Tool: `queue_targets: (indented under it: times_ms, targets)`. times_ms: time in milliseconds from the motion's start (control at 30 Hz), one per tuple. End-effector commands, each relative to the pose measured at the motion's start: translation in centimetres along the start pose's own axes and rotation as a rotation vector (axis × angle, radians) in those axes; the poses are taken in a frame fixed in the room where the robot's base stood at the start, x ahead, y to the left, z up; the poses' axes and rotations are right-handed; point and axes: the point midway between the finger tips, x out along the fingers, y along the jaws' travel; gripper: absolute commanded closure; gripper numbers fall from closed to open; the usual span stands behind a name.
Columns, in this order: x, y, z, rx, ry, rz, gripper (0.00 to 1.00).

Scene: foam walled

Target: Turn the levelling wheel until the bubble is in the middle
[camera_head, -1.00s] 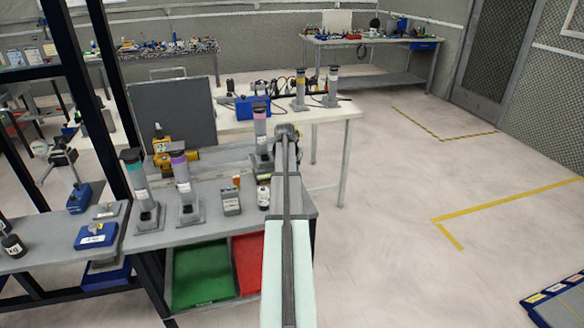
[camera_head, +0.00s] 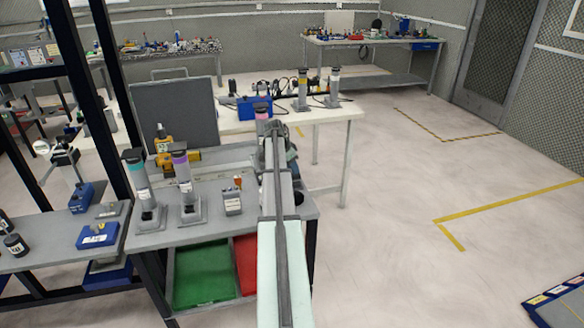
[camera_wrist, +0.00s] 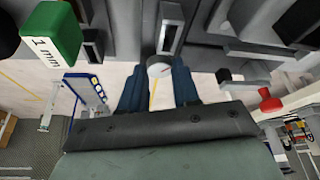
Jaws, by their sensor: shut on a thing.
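No bubble can be made out in either view. In the head view my arm reaches over the right end of the grey bench (camera_head: 150,241), and it hides the gripper and what it holds.
A small grey box (camera_head: 232,201) is close to the arm. A green bin (camera_head: 205,275) is below. The floor at right is mostly clear.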

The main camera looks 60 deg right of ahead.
Motion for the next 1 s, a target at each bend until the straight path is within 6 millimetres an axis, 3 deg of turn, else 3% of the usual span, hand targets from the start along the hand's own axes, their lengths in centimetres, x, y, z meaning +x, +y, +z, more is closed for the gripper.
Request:
queue_targets:
  times_ms: [500, 533, 800, 1000]
  targets:
    - [0.06, 0.02, 0.07, 0.019, -0.002, 0.009, 0.99]
    - [0.06, 0.03, 0.08, 0.019, -0.003, 0.009, 0.68]
    - [0.03, 0.01, 0.04, 0.019, -0.002, 0.008, 0.44]
    - [0.01, 0.0, 0.03, 0.018, -0.001, 0.008, 0.44]
